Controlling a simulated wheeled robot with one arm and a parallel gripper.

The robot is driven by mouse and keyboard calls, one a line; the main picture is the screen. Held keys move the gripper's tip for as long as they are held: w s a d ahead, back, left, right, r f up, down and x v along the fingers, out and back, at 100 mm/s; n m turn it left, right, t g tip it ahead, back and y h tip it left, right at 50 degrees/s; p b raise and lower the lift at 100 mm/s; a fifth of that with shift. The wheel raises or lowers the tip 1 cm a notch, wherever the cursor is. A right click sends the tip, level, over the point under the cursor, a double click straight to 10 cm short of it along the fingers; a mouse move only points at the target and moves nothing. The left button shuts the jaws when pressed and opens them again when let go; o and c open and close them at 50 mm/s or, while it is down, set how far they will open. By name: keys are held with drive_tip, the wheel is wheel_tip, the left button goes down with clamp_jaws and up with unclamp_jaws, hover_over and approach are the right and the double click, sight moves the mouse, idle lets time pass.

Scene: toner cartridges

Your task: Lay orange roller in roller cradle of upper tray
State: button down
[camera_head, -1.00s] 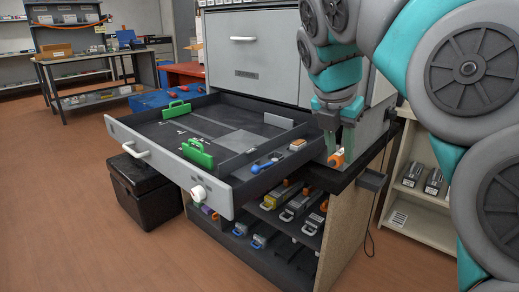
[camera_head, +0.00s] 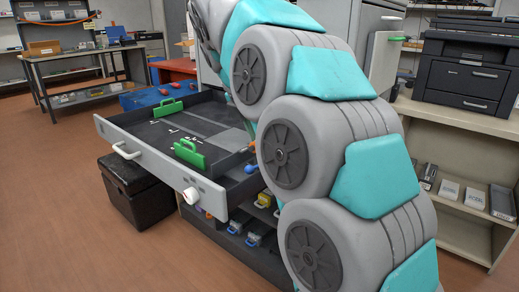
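The upper tray (camera_head: 150,150) is a pulled-out grey drawer with a dark floor. Two green brackets, one at the far side (camera_head: 170,107) and one at the near side (camera_head: 189,153), stand upright on it and look like the roller cradle. No roller lies between them. A small orange bit (camera_head: 253,143) shows above the tray's right part, at the edge of my arm. It may be the orange roller, but most of it is hidden. My gripper is hidden behind my arm links, so its fingers and hold cannot be seen.
A blue-handled item (camera_head: 251,168) lies in the tray's near right part. Cartridges (camera_head: 262,200) sit on shelves below. A black box (camera_head: 135,190) stands under the tray. A shelf with a printer (camera_head: 465,75) is at right. Floor at left is clear.

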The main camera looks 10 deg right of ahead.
drive_tip(key=shift+f, duration=1.7)
drive_tip(key=shift+f, duration=0.15)
drive_tip(key=shift+f, duration=0.15)
drive_tip(key=c, duration=0.6)
unclamp_jaws()
